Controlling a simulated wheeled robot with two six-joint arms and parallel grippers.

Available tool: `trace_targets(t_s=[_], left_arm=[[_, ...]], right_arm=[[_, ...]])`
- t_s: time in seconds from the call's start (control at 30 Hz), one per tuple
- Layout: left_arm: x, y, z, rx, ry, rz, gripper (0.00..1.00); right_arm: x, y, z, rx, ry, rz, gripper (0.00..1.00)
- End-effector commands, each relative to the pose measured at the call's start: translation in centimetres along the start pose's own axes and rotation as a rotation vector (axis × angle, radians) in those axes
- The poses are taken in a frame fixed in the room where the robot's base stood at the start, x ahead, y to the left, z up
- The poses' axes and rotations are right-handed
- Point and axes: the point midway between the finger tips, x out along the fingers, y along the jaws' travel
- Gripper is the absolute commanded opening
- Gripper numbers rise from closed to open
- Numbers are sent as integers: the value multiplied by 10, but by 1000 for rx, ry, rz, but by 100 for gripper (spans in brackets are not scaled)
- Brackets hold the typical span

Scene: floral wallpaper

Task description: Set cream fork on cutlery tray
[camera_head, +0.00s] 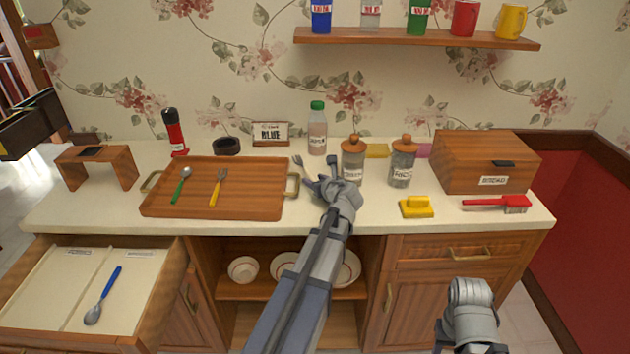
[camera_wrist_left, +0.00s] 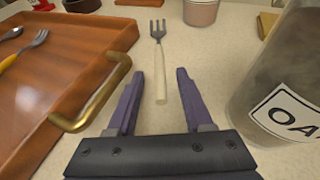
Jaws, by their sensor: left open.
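The cream fork (camera_wrist_left: 160,62) lies on the counter just right of the tray, tines pointing away from me. Its tines also show in the head view (camera_head: 298,161); its handle is hidden there behind my gripper. My left gripper (camera_head: 320,173) is open over the counter, and in the left wrist view its fingers stand on either side of the cream handle. The brown wooden cutlery tray (camera_head: 245,197) has brass side handles and holds a green-handled spoon (camera_head: 181,184) and a yellow-handled fork (camera_head: 218,187). My right arm shows at the bottom right, its fingers out of view.
Two labelled jars (camera_head: 353,161) (camera_head: 402,163) stand right of my left gripper, the nearer one close by. A green-capped bottle (camera_head: 317,130) stands behind. A wooden box (camera_head: 485,160) is at right. An open drawer (camera_head: 60,285) at lower left holds a blue-handled spoon (camera_head: 103,296).

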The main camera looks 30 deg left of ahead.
Motion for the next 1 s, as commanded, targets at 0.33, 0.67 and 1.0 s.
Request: trace_targets(t_s=[0.33, 0.67, 1.0], left_arm=[[-51, 2, 6, 1, 1, -3, 51], [-107, 1, 4, 1, 0, -2, 51], [-122, 0, 3, 0, 0, 0, 54]], right_arm=[[-24, 2, 1, 0, 0, 0, 50], [-45, 4, 3, 1, 0, 0, 50], [-48, 5, 3, 1, 0, 0, 50]])
